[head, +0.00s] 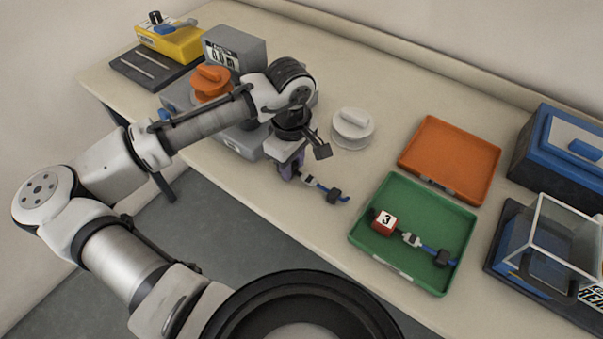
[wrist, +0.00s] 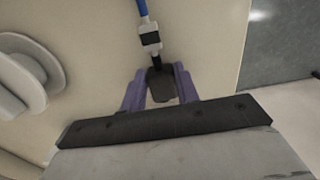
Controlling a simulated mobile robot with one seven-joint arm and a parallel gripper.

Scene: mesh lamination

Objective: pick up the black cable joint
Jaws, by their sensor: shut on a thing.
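My gripper (head: 290,174) is over the bench near its front edge, pointing down. In the wrist view its two purple fingers (wrist: 160,88) are shut on the dark body of a black cable joint (wrist: 161,84). A white-and-black connector (wrist: 150,40) and a blue cable lead away from it. In the head view the held end is hidden by the gripper; the connector, blue cable and a black block (head: 334,196) at its other end show to the right. I cannot tell whether it is clear of the bench.
A green tray (head: 362,237) holds a similar cable assembly with a red cube (head: 383,221) marked 3. Behind it is an orange tray (head: 450,160). A white round-knobbed piece (head: 352,128) stands beside the gripper. A blue box (head: 560,155) and a clear-lidded case (head: 560,240) are at right.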

